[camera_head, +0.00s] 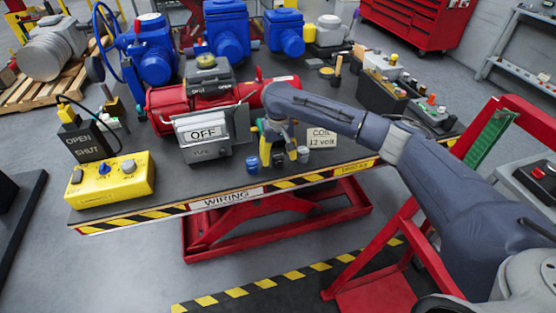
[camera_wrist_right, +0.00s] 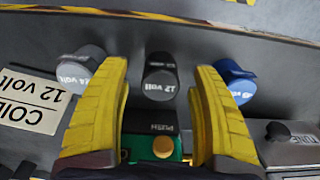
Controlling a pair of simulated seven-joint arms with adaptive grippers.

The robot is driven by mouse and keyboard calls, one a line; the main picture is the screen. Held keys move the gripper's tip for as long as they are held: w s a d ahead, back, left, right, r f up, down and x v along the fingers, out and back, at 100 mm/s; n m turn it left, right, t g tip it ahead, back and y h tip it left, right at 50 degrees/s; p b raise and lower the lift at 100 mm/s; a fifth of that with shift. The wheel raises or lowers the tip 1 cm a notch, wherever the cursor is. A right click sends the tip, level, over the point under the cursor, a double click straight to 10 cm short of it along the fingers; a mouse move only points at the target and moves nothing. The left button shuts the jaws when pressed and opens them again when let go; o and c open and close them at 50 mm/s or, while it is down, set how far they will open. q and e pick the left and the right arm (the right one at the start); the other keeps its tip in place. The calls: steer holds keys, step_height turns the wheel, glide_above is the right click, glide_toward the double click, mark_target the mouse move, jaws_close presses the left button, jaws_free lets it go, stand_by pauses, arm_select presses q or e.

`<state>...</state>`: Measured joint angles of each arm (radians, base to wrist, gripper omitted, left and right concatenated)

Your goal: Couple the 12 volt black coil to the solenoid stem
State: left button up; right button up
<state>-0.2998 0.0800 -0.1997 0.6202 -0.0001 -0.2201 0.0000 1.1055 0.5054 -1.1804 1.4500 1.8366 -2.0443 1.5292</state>
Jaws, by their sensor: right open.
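The 12 volt black coil (camera_wrist_right: 159,82) stands upright in the middle of a row of three coils, its printed end facing the right wrist camera. My right gripper (camera_wrist_right: 161,72) is open, with one yellow finger on each side of this coil and a visible gap to each. In the head view my right gripper (camera_head: 277,152) points down over the table's front part and partly hides the coils. A green block with a round yellow button (camera_wrist_right: 163,147) and a PUSH label lies between the finger bases. I cannot make out the solenoid stem for certain. My left gripper is not in view.
A grey 24 volt coil (camera_wrist_right: 82,66) and a blue coil (camera_wrist_right: 234,84) stand just outside the fingers. A COIL 12 volt sign (camera_head: 322,138), an OFF box (camera_head: 203,135) and a yellow control box (camera_head: 111,179) stand on the table. The striped front edge (camera_head: 225,200) is close.

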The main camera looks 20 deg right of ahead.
steer(key=shift+f, duration=1.1)
steer(key=shift+c, duration=0.5)
jaws_close()
